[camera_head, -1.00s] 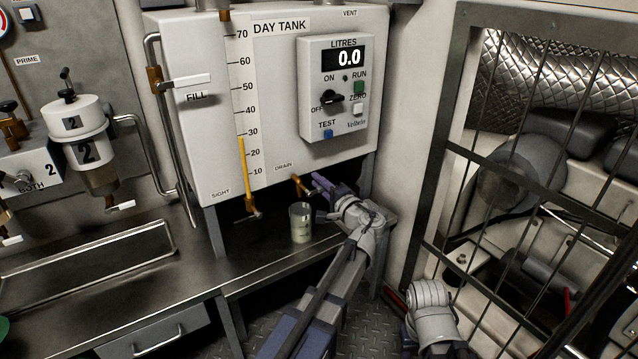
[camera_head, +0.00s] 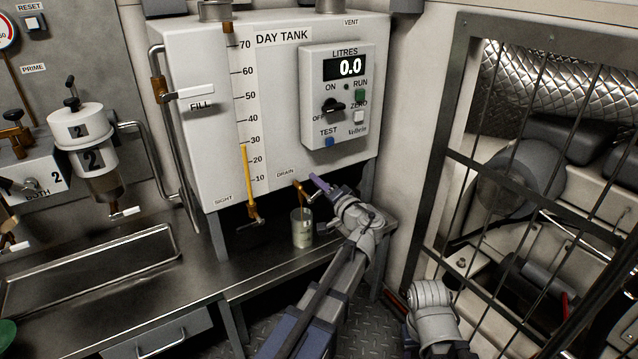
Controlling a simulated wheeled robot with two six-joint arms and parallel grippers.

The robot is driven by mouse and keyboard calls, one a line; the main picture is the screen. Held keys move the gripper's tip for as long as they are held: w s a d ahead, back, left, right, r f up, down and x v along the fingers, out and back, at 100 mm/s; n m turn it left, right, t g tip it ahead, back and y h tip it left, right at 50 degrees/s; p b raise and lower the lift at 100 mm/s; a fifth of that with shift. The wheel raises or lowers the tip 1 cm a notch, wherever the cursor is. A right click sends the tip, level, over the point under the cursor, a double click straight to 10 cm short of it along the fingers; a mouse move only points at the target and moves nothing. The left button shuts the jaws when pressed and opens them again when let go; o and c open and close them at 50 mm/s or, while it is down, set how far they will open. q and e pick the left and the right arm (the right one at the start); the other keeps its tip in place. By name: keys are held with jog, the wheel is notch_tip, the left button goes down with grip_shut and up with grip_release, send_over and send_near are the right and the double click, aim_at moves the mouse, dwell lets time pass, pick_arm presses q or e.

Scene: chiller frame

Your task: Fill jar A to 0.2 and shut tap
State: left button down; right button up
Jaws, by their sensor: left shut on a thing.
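The glass jar (camera_head: 302,236) stands upright on the steel bench under the drain tap (camera_head: 298,188) of the day tank. It has pale marks or contents low down; I cannot read a letter or level on it. A thin brown streak shows between the tap's outlet and the jar's mouth and looks like running liquid. My left gripper (camera_head: 318,184), with purple fingers, is shut at the drain tap, apparently on its handle, which the fingers mostly hide. My right arm shows at the lower right; its gripper is out of view.
The day tank (camera_head: 213,150) carries a litres meter (camera_head: 350,67) reading 0.0 and a sight gauge (camera_head: 247,170) with its yellow column just under 30. A sight tap (camera_head: 255,216) hangs left of the jar. A barred guard (camera_head: 447,155) stands at right. The bench (camera_head: 240,277) is clear beside the jar.

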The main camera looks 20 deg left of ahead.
dwell(0.4)
pick_arm(q)
jog(key=c, duration=0.8)
grip_release()
jog(key=v, duration=0.7)
jog(key=shift+s+d, duration=0.25)
jog(key=shift+d, duration=0.1)
dwell(3.3)
